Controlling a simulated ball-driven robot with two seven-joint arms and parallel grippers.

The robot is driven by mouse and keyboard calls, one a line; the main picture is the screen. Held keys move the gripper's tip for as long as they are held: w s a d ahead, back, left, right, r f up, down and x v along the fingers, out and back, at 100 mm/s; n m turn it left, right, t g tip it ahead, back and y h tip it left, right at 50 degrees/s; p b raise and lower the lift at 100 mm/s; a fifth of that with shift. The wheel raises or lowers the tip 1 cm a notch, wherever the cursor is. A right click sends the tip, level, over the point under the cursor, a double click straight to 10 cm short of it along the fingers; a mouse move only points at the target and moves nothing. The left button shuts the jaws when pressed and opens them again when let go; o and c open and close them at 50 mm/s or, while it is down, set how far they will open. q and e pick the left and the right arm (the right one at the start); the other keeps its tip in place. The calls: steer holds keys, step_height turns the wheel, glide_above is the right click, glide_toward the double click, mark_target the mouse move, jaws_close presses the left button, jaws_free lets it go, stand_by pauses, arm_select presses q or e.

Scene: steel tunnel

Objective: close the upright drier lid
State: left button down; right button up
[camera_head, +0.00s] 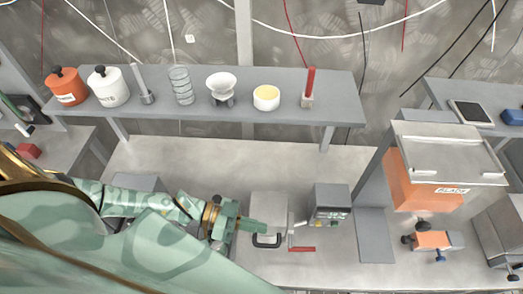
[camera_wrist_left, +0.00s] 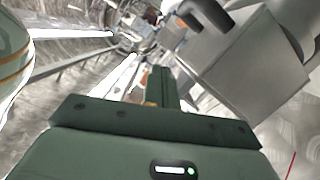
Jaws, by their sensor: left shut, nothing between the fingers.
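A grey box-like unit, which looks like the drier, stands on the bench in the middle of the head view, with a flat grey lid panel (camera_head: 269,208) and a black loop handle (camera_head: 267,242) at its near end. The lid's exact angle is hard to tell. My left gripper (camera_head: 262,229) is shut and empty, its fingers pointing right just in front of the panel near the handle. Contact cannot be told. In the left wrist view the shut fingers (camera_wrist_left: 160,86) lie beside a large grey body (camera_wrist_left: 245,65) with a dark handle (camera_wrist_left: 207,14). My right gripper is out of view.
A small grey device (camera_head: 330,203) stands right of the unit, with a red-handled tool (camera_head: 302,249) in front. An orange box with a grey top (camera_head: 425,185) stands further right. A raised shelf (camera_head: 200,116) behind holds pots, bowls and a red-topped stand.

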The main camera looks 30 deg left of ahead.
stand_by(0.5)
arm_select(q)
steer(key=s+a+r+p, duration=0.2)
steer(key=s+a+r, duration=0.3)
steer(key=a, duration=0.3)
steer(key=shift+s+r, duration=0.25)
steer(key=shift+r, duration=0.4)
steer(key=shift+a, duration=0.1)
